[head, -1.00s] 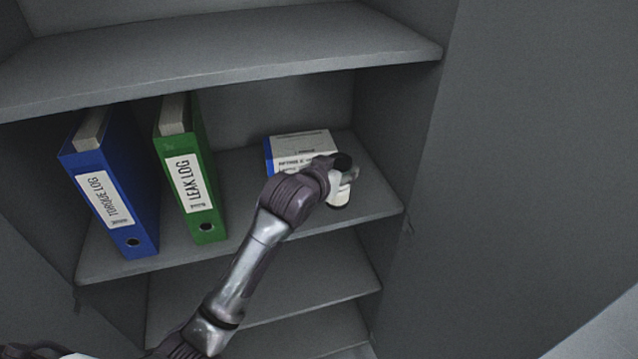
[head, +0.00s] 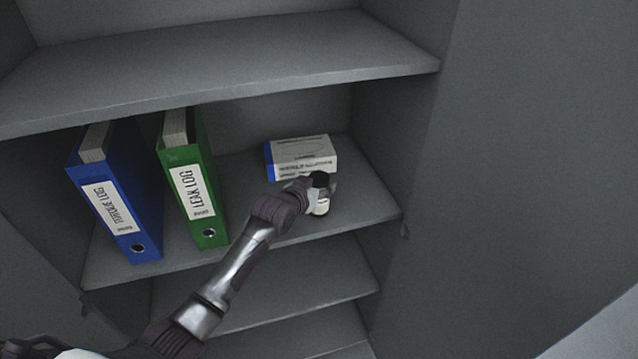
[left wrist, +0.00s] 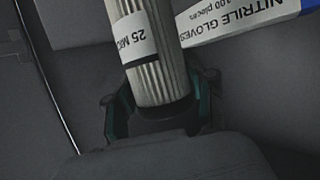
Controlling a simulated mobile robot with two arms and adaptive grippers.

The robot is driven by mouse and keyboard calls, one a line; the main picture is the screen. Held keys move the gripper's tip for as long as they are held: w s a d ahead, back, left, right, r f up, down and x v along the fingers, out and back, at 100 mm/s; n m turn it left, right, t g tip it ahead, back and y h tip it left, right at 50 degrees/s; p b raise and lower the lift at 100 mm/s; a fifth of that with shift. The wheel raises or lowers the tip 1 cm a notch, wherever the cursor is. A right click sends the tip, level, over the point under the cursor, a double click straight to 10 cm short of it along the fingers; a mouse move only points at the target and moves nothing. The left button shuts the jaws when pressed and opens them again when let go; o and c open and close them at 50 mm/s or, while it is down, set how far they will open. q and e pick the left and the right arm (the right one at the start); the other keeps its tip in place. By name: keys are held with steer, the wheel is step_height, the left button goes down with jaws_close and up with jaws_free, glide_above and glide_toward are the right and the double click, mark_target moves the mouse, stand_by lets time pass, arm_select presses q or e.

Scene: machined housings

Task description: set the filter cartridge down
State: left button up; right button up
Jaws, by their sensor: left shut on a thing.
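The filter cartridge (head: 321,204) is a pale cylinder at the right part of the middle shelf (head: 365,205), in front of the glove box. In the left wrist view the cartridge (left wrist: 158,75) shows a pleated body, a white label reading "25 MIC" and a dark end cap. My left gripper (head: 319,187) is shut on it, with a finger on each side. The cartridge looks about upright in the head view. I cannot tell whether its lower end touches the shelf. My right gripper is not in view.
A white and blue nitrile gloves box (head: 303,154) stands just behind the cartridge. A green LEAK LOG binder (head: 185,170) and a blue TORQUE LOG binder (head: 140,200) stand at the left. An upper shelf (head: 230,75) hangs above. Free shelf shows right of the box.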

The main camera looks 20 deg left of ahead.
arm_select(q)
steer(key=shift+f, duration=0.15)
steer(key=o, duration=1.3)
steer(key=shift+s, duration=0.1)
steer(key=b+v, duration=0.1)
steer(key=v, duration=1.1)
steer(key=shift+r+b, duration=0.25)
steer(key=shift+b, duration=0.15)
